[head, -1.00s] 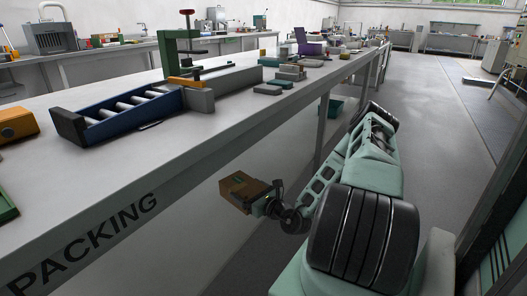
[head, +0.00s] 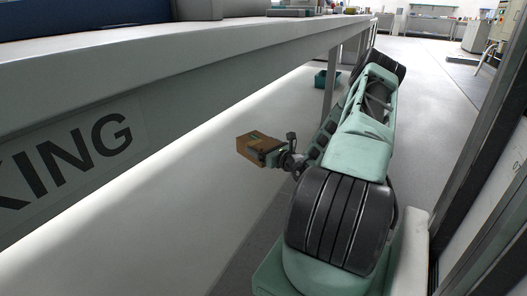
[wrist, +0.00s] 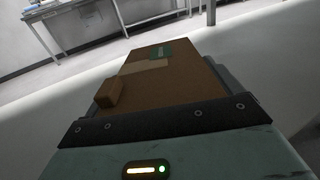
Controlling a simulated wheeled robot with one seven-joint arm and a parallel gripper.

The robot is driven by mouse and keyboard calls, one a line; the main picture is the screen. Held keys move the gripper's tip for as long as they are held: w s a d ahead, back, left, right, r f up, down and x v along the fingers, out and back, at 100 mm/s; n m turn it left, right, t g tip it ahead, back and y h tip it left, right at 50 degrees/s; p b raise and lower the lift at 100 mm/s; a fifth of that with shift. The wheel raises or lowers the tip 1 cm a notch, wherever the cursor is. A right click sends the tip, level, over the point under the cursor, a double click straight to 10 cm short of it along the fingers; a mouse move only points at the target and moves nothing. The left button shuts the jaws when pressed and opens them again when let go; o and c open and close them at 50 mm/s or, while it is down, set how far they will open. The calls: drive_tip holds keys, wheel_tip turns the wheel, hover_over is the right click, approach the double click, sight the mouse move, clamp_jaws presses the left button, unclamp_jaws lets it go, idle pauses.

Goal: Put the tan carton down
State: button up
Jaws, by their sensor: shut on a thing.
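The tan carton (head: 252,147) is a small brown box held out at the end of my arm, in front of the side of the packing bench. It fills the middle of the wrist view (wrist: 165,88), where a tape strip and a green label show on its top. My gripper (head: 272,154) is shut on the carton. The carton is in the air, below the level of the bench top. The fingertips are mostly hidden by the carton in the wrist view.
The packing bench (head: 215,62) with large lettering on its front runs along the left. A teal bin (head: 322,79) stands on the floor near a bench leg (head: 329,88). A dark frame (head: 480,150) rises close on the right. Grey floor lies between.

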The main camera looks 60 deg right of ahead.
wheel_tip(320, 180, down, 8)
drive_tip(key=b, duration=0.4)
drive_tip(key=shift+r, duration=0.2)
drive_tip(key=shift+f, duration=0.15)
drive_tip(key=o, duration=0.7)
drive_tip(key=shift+r, duration=0.2)
drive_tip(key=p+v, duration=0.6)
drive_tip(key=v, duration=0.6)
